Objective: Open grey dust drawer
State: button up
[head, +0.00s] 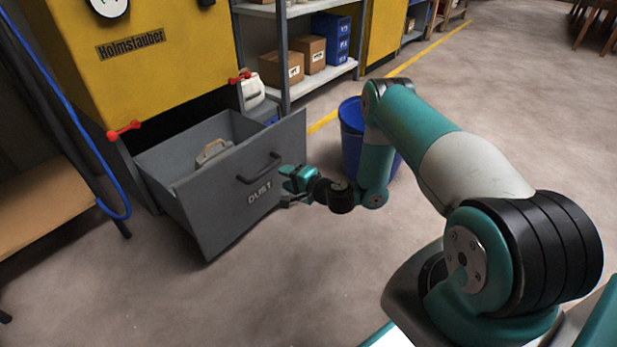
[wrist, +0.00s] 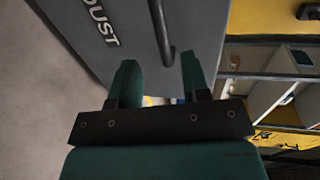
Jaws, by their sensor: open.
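The grey dust drawer (head: 230,200) stands pulled out from the yellow machine, with its inside showing from above. Its front carries the word DUST and a dark bar handle (head: 259,168). My gripper (head: 287,186) is just in front of the drawer front, to the right of and a little below the handle. In the wrist view my gripper (wrist: 158,80) has its two teal fingers apart, and the handle (wrist: 160,30) lies ahead between them, nearer the right finger. I cannot tell whether a finger touches the handle. Nothing shows held.
The yellow machine (head: 125,50) stands behind the drawer, with red clamps (head: 124,131) beside the opening. A blue bin (head: 352,135) stands right of the drawer, close to my arm. A shelf with boxes (head: 305,50) is behind. The floor in front of the drawer is clear.

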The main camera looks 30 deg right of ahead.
jog(key=p+v, duration=0.8)
jog(key=p, duration=0.9)
jog(key=shift+s+p, duration=0.25)
jog(key=shift+p, duration=0.15)
jog(key=shift+r, duration=0.1)
